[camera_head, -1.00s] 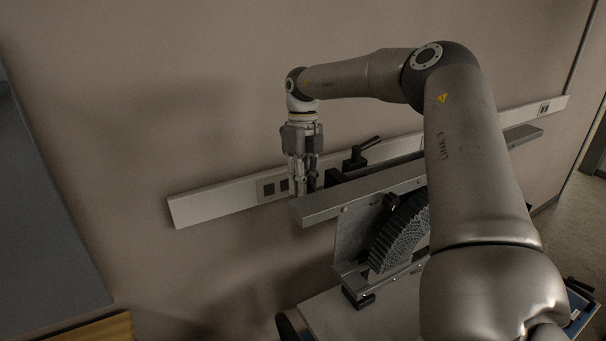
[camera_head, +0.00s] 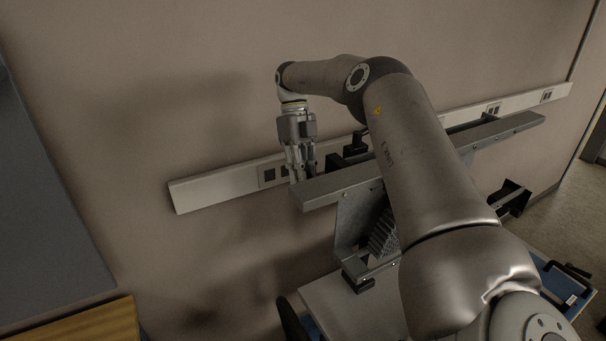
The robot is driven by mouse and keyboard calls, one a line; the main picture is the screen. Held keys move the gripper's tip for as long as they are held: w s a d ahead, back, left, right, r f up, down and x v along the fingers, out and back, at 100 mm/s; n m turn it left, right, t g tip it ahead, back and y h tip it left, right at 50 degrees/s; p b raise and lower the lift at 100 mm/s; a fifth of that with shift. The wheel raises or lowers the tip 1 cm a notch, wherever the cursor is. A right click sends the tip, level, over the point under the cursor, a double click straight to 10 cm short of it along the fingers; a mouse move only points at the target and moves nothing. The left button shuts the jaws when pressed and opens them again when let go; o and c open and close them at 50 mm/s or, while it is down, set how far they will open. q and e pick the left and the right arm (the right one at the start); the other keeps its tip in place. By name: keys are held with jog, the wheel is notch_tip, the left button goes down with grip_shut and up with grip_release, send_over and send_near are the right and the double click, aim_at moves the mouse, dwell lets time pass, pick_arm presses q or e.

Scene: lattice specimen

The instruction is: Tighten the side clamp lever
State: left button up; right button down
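A black clamp part (camera_head: 353,147) sits behind the grey metal rail (camera_head: 340,188). Its lever handle is mostly hidden behind my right arm. My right gripper (camera_head: 302,178) points down beside the left end of the rail, on its wall side and to the left of the clamp part. Its fingertips are partly hidden by the rail, and I cannot tell how far apart they are or whether they touch anything. A grey lattice specimen (camera_head: 382,240) shows below the rail, largely covered by my arm. My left gripper is not in view.
A white socket strip (camera_head: 220,186) runs along the wall close behind the gripper. A white tabletop (camera_head: 345,310) lies below the rail. A blue tray (camera_head: 557,284) with black items is at the lower right, and a wooden surface (camera_head: 85,325) at the lower left.

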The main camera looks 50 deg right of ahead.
jog(key=c, duration=1.7)
grip_release()
notch_tip(320, 180, up, 10)
jog(key=shift+w, duration=0.1)
